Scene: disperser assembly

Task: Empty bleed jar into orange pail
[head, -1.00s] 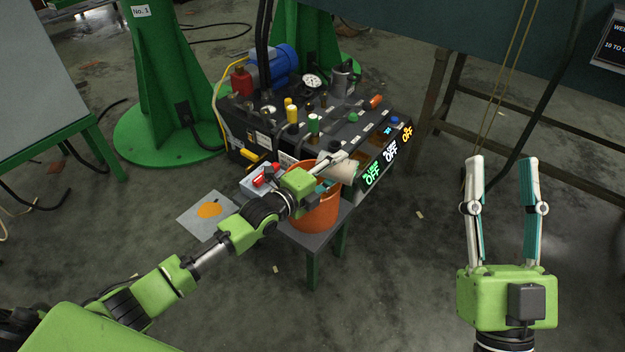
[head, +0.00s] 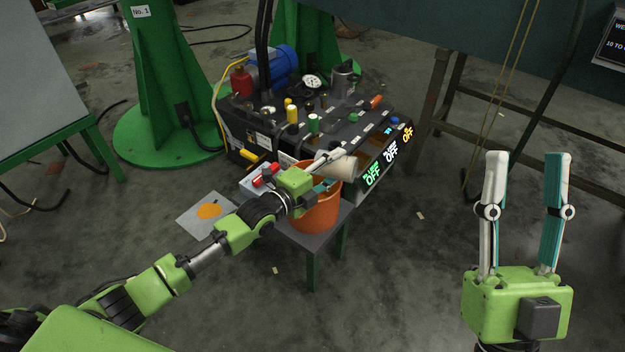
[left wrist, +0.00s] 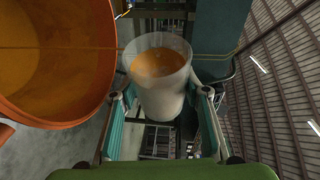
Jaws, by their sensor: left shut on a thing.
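The bleed jar (head: 338,167) is a whitish translucent cup. My left gripper (head: 325,172) is shut on its sides and holds it tilted over the orange pail (head: 316,214). In the left wrist view the jar (left wrist: 160,98) sits between the fingers (left wrist: 163,115), with orange liquid visible inside its mouth. The pail's wide opening (left wrist: 45,60) lies close beside the jar on the left there. No stream of liquid shows. The pail stands on a small stand, partly hidden by my left arm. My right gripper (head: 525,185) is open and empty, away at the right.
The black machine panel (head: 320,130) with coloured knobs and lit OFF displays (head: 372,174) stands close behind the pail. A grey sheet with an orange blot (head: 208,211) lies left of it. A green column base (head: 165,140) is further left.

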